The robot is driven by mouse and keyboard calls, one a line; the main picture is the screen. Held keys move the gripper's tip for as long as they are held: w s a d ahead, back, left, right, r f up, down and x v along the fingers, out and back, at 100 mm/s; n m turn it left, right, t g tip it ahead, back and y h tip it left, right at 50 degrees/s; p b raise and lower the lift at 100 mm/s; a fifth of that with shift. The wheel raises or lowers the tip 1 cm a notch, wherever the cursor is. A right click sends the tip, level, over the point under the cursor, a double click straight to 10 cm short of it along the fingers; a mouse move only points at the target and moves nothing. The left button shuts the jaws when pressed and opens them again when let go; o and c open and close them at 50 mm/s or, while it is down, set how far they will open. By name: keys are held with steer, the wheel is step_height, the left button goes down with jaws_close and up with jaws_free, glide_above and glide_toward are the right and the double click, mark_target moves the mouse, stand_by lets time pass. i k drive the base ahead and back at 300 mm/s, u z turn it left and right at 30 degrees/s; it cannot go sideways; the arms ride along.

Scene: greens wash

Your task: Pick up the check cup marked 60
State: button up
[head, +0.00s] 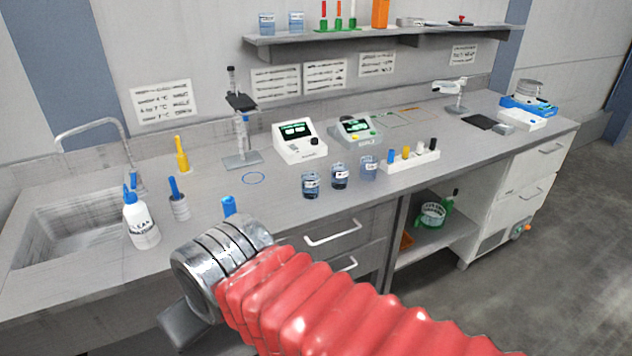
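Three small clear cups stand in a slanting row near the bench's front edge: a dark-filled left cup (310,186), a dark-filled middle cup (340,177) and a paler bluish right cup (369,168). Each has markings too small to read, so I cannot tell which is marked 60. My gripper's fingers do not show. The cups stand upright, apart from my arm.
A white rack (410,160) with coloured pegs stands right of the cups. Two meters (299,143) (354,131) are behind them. A wash bottle (141,220) stands beside the sink (75,240). A shelf (390,38) hangs above.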

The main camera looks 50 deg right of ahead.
mark_target(310, 186)
steer(key=z, duration=0.5)
steer(key=i, duration=0.85)
steer(key=z, duration=0.5)
